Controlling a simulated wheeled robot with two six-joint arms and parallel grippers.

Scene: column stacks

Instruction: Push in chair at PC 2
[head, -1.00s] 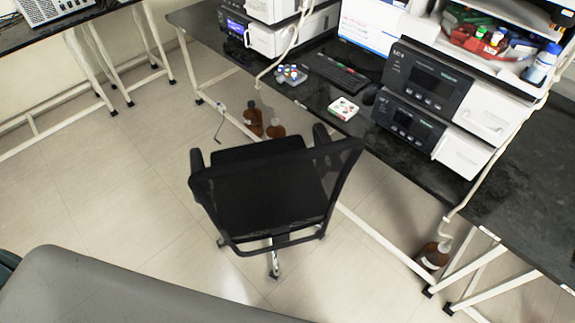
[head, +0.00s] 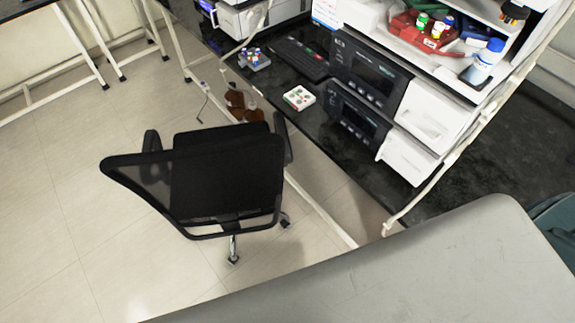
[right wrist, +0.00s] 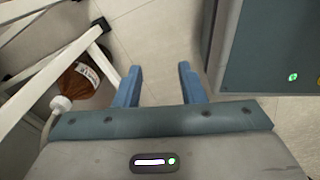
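The black mesh-back office chair (head: 225,175) stands on the tiled floor in the head view, its seat and armrests toward the bench and its back nearer to me. The black lab bench (head: 345,160) holds a keyboard (head: 298,58) and is just beyond the chair. The chair is outside the bench edge. My right gripper (right wrist: 160,84) shows in the right wrist view with its two blue fingers apart and nothing between them, above the floor. My left gripper is not in either view.
Brown bottles (head: 243,104) stand on the floor under the bench beyond the chair. Another brown bottle (right wrist: 78,88) is beside white bench legs (right wrist: 45,70) left of my right gripper. Stacked instruments (head: 370,85) crowd the bench. Floor to the left of the chair (head: 60,210) is clear.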

